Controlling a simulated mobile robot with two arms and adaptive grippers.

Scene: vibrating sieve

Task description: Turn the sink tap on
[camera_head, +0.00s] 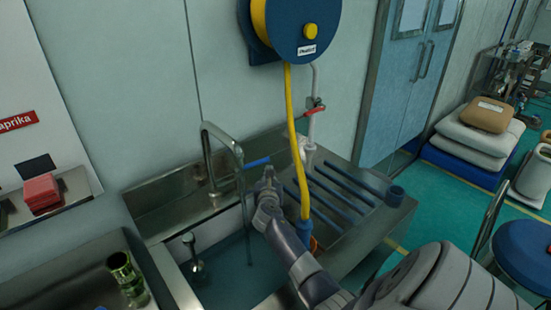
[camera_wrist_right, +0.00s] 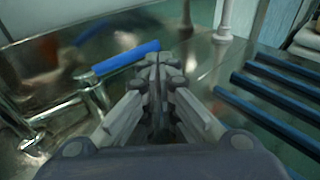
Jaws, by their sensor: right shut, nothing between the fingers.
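The sink tap (camera_head: 208,145) is a curved metal spout over the steel sink (camera_head: 180,254). Its blue lever (camera_head: 256,163) points right, beside my right gripper (camera_head: 268,174). A thin bluish line, which looks like a stream of water (camera_head: 248,225), runs down from the spout into the basin. In the right wrist view the blue lever (camera_wrist_right: 122,58) lies just left of the shut fingertips of my right gripper (camera_wrist_right: 160,62). Nothing is between the fingers. I cannot tell whether they touch the lever. My left gripper is not in view.
A yellow hose (camera_head: 292,130) hangs from a blue reel (camera_head: 300,30) close to my right arm. A drainboard with blue bars (camera_head: 335,188) lies right of the sink. A metal standpipe (camera_head: 194,258) stands in the basin. A blue stool (camera_head: 525,243) is at right.

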